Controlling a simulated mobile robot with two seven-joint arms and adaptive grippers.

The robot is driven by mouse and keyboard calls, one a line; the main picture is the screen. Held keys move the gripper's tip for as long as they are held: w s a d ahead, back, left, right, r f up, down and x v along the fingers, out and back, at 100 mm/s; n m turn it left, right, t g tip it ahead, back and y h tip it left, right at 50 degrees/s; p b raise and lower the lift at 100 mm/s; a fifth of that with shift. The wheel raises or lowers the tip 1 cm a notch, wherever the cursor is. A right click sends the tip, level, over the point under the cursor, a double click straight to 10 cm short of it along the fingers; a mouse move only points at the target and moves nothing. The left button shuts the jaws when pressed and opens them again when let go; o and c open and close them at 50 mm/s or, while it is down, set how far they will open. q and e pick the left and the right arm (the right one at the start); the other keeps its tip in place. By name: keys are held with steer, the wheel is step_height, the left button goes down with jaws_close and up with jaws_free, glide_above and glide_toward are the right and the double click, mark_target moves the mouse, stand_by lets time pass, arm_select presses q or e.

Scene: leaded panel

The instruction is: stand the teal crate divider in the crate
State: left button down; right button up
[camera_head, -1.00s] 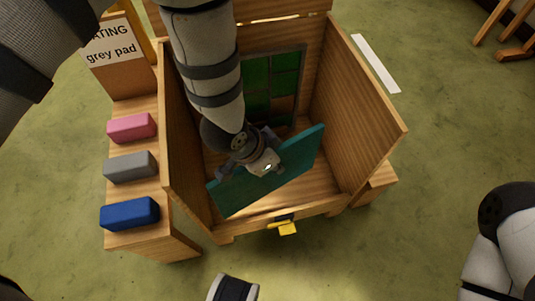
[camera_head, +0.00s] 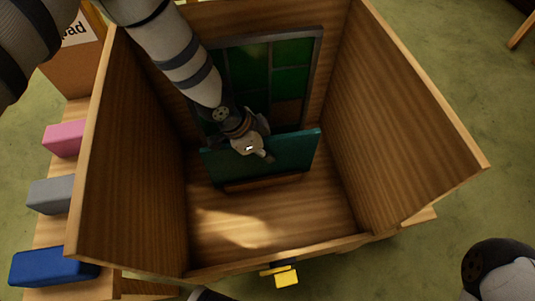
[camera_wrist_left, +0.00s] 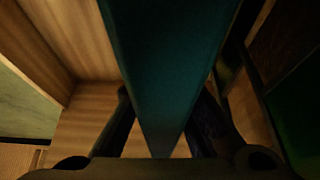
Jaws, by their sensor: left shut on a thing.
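The teal crate divider (camera_head: 292,152) is a flat panel held upright inside the wooden crate (camera_head: 412,130), across its far part, in front of the green leaded panel. My left gripper (camera_head: 252,148) is shut on the divider near its top edge. In the left wrist view the divider (camera_wrist_left: 168,65) runs between the two fingers (camera_wrist_left: 160,135). Below it in the head view a reddish-brown strip (camera_head: 262,183) shows along the crate floor. I cannot tell whether the divider touches that strip or the floor.
The green leaded panel (camera_head: 250,68) stands at the crate's back. Pink (camera_head: 64,138), grey (camera_head: 52,194) and blue (camera_head: 55,267) blocks sit on a wooden shelf at left. A yellow latch (camera_head: 286,278) is on the front edge. The crate's front floor is clear.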

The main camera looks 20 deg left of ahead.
arm_select(q)
steer(key=shift+f, duration=0.5)
arm_select(e)
steer(key=shift+f, duration=0.15)
arm_select(q)
steer(key=c, duration=1.6)
jaws_free()
steer(key=p+v, duration=0.5)
steer(key=v, duration=0.7)
steer(key=shift+r, duration=0.15)
arm_select(e)
steer(key=r, duration=0.1)
steer(key=w+r, duration=0.1)
steer(key=w+r+t, duration=0.1)
steer(key=shift+r, duration=0.25)
